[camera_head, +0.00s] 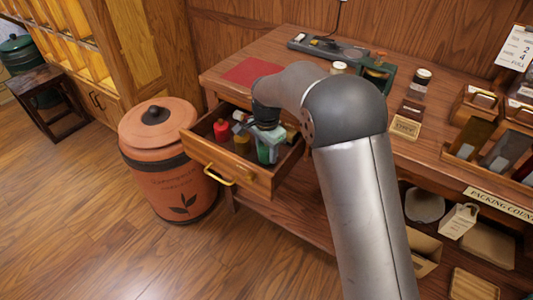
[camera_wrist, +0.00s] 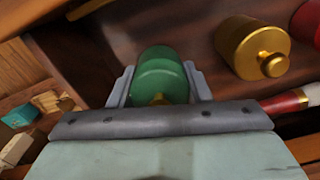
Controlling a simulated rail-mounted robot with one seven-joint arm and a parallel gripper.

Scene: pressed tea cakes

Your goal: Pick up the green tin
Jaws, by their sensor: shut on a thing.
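The green tin (camera_wrist: 160,76) sits between the two fingers of my gripper (camera_wrist: 160,90) in the wrist view, with a finger against each side. In the head view the green tin (camera_head: 264,153) shows inside the open drawer (camera_head: 262,182), below my gripper (camera_head: 262,140). My gripper points down into the drawer and is shut on the tin. I cannot tell whether the tin touches the drawer floor.
A red and white item (camera_wrist: 290,102) lies close to my gripper. The drawer walls surround it. A terracotta bin (camera_head: 165,170) stands left of the drawer.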

